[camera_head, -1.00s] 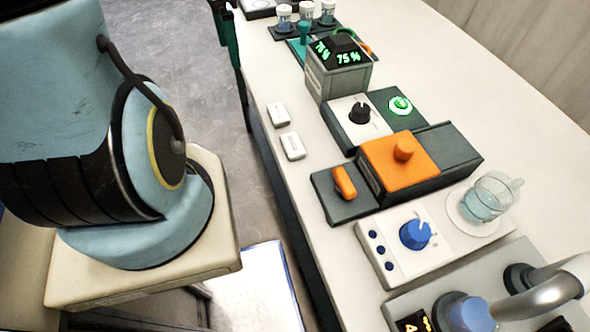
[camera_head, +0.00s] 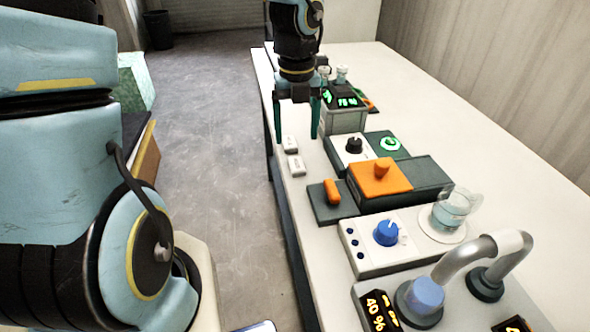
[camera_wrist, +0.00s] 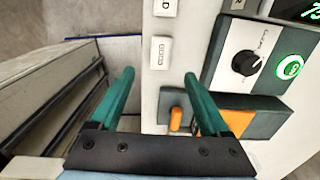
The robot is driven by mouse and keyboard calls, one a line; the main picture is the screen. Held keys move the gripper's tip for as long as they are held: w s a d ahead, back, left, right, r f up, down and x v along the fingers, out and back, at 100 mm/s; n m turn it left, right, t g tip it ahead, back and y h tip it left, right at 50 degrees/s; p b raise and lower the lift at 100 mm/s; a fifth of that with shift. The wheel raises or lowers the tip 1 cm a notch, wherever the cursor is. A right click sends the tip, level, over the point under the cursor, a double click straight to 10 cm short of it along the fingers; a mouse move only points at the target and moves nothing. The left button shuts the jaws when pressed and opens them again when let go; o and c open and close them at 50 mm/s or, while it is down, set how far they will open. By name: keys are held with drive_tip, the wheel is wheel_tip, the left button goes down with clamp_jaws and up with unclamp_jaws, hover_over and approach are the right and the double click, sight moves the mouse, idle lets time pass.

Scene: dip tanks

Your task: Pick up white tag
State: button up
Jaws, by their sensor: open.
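Two small white tags lie flat near the left edge of the white table, one behind the other: the farther tag (camera_head: 290,143) and the nearer tag (camera_head: 296,166). In the wrist view the farther tag (camera_wrist: 166,7) is cut by the top edge and the nearer tag (camera_wrist: 161,52) lies just beyond my fingertips. Both bear dark markings too small to read surely. My gripper (camera_head: 296,137) is open and empty, with green fingers pointing down by the tags. In the wrist view the gripper (camera_wrist: 158,75) has its fingers spread, with the nearer tag between their lines.
Right of the tags stand a black-knob panel (camera_head: 353,147), an orange-topped box (camera_head: 380,178) with an orange switch (camera_head: 332,191), and a grey display box (camera_head: 343,118). A blue-knob panel (camera_head: 387,234) and glass cup (camera_head: 453,208) are nearer. The table's left edge is close.

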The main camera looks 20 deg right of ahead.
sight(297, 164)
wheel_tip(297, 164, down, 8)
drive_tip(key=shift+w+d+f, duration=0.1)
drive_tip(key=shift+w, duration=0.05)
clamp_jaws()
idle(0.9)
